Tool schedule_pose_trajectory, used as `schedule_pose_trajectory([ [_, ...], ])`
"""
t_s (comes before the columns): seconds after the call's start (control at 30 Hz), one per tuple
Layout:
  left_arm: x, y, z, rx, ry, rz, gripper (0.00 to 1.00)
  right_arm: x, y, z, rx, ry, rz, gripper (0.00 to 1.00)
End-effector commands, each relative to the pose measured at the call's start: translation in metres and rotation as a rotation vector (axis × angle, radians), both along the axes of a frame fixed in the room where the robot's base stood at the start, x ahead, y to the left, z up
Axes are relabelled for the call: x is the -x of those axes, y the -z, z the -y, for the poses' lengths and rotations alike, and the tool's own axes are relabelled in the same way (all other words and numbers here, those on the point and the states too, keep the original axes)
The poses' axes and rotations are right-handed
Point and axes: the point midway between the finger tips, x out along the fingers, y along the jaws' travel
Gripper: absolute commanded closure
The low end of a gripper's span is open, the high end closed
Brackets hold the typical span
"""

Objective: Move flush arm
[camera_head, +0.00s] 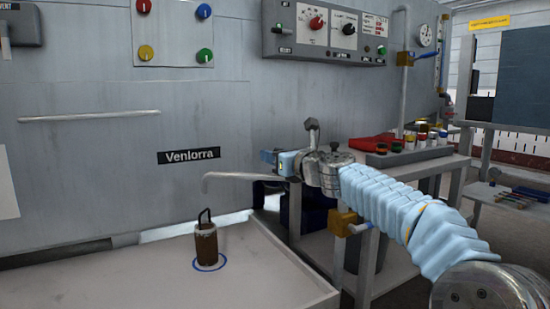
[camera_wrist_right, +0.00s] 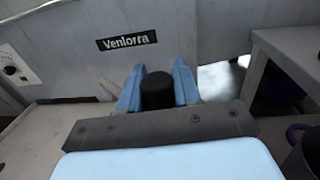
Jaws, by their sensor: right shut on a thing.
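The flush arm (camera_head: 238,176) is a thin pale grey pipe below the Venlorra label in the head view. Its left end bends down and appears above the handle of a brown cylinder (camera_head: 206,246); I cannot judge the depth between them. My right gripper (camera_head: 278,160) is at the pipe's right end. In the right wrist view its blue fingers (camera_wrist_right: 158,85) are shut on a round black knob (camera_wrist_right: 157,92), apparently the flush arm's handle. My left gripper is in neither view.
The cylinder stands upright within a blue ring (camera_head: 222,262) on a pale tray (camera_head: 270,277). A grey wall panel (camera_head: 80,180) rises behind. At right, a metal table (camera_head: 440,162) holds a red tray (camera_head: 372,144) and several small jars, close to my right arm.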

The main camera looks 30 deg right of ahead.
Motion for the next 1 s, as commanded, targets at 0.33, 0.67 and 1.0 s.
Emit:
schedule_pose_trajectory([
  [0.33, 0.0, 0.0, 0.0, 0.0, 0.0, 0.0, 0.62, 0.0, 0.0, 0.0, -0.001, -0.001, -0.001, 0.61],
  [0.67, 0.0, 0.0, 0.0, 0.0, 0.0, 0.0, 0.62, 0.0, 0.0, 0.0, -0.001, 0.0, -0.001, 0.46],
  [1.0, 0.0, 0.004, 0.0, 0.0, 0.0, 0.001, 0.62, 0.043, 0.0, 0.007, 0.0, 0.003, 0.001, 0.46],
])
